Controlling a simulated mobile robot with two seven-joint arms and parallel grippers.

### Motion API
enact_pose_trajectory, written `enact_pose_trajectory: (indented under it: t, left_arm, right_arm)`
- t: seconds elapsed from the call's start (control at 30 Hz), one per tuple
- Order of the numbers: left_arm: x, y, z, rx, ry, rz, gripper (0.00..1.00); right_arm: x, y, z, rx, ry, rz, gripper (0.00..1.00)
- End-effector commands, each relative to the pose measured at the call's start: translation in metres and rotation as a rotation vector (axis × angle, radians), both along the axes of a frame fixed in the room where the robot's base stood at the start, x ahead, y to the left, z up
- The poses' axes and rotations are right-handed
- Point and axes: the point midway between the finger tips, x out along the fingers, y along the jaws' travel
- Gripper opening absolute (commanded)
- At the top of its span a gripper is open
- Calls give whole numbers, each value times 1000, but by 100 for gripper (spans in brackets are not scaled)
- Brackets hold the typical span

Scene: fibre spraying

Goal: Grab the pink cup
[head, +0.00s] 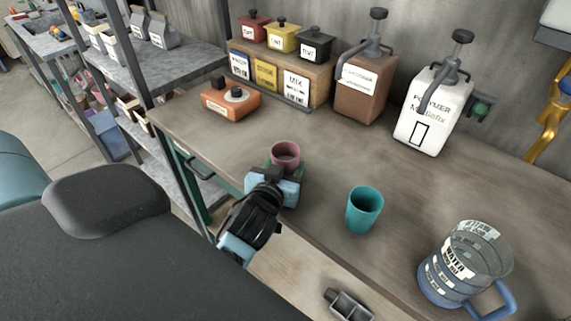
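The pink cup (286,154) stands upright on the brown worktop (330,165), near its front left part. Its rim and upper wall show; its lower part is hidden behind my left gripper. My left gripper (284,170) is right at the cup, on its near side, with its fingers low around or beside the cup's lower wall. I cannot tell whether the fingers touch the cup or how far apart they are. My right gripper is not in view.
A teal cup (364,210) stands to the right of my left gripper. A clear measuring jug (465,262) with a blue handle is further right. An orange device (230,100), a brown pump container (364,90) and a white pump container (432,112) stand behind.

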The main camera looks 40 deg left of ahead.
Motion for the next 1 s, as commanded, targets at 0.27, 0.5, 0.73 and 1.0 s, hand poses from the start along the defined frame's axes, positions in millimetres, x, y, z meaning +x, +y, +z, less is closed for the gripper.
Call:
enact_pose_trajectory:
  t: [0.27, 0.5, 0.73, 1.0]
  left_arm:
    - [0, 0, 0, 0, 0, 0, 30]
    - [0, 0, 2, 0, 0, 0, 30]
    - [0, 0, 12, 0, -2, 0, 30]
    - [1, 0, 36, -2, -5, 1, 30]
  right_arm:
    - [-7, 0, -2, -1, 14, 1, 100]
    - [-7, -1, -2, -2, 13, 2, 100]
    - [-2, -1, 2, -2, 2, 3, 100]
    - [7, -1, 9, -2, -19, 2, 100]
